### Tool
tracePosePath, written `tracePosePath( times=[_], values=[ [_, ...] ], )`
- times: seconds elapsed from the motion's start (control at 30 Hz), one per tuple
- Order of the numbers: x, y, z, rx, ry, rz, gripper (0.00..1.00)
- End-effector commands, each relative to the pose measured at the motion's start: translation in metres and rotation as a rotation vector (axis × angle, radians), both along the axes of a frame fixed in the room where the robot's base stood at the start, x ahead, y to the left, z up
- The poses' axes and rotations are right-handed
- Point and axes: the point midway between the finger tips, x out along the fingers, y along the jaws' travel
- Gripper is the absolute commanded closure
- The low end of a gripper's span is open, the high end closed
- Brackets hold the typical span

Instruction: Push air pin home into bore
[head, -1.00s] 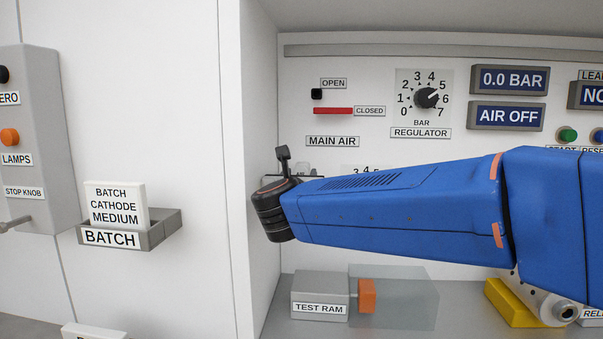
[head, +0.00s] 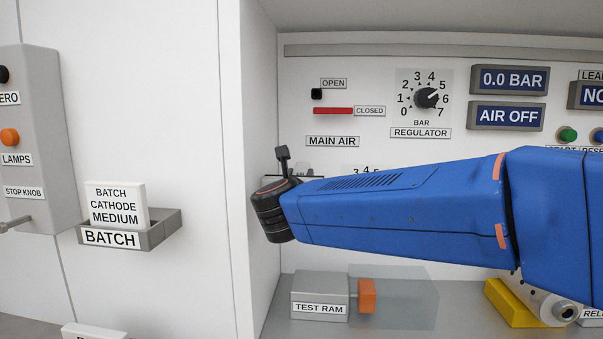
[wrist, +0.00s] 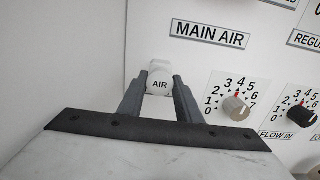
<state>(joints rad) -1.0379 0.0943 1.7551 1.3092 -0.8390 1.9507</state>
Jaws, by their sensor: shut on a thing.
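The air pin (wrist: 159,80), a pale block marked AIR, shows in the wrist view between the fingertips of my gripper (wrist: 159,85). Both dark fingers are shut on its sides. The pin is in front of the white panel, below and left of the MAIN AIR label (wrist: 210,35). The bore is not visible; the pin or gripper may cover it. I cannot tell how deep the pin sits.
White and black dials (wrist: 236,108) are right of the gripper in the wrist view. In the head view, the main air lever (head: 333,111) is above my arm and the test ram (head: 319,293) below. A left side wall (head: 262,100) stands close to my wrist.

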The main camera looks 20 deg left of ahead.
Motion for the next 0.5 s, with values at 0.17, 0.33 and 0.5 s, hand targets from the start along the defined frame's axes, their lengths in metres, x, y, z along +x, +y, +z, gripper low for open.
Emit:
tracePosePath(
  times=[0.17,0.33,0.5],
  values=[
    [-0.0024,-0.0005,0.0003,0.000,0.000,0.000,0.96],
    [-0.0044,-0.0011,0.0004,0.000,-0.001,0.000,0.96],
    [-0.0064,-0.0016,0.0005,0.000,-0.001,0.000,0.96]
  ],
)
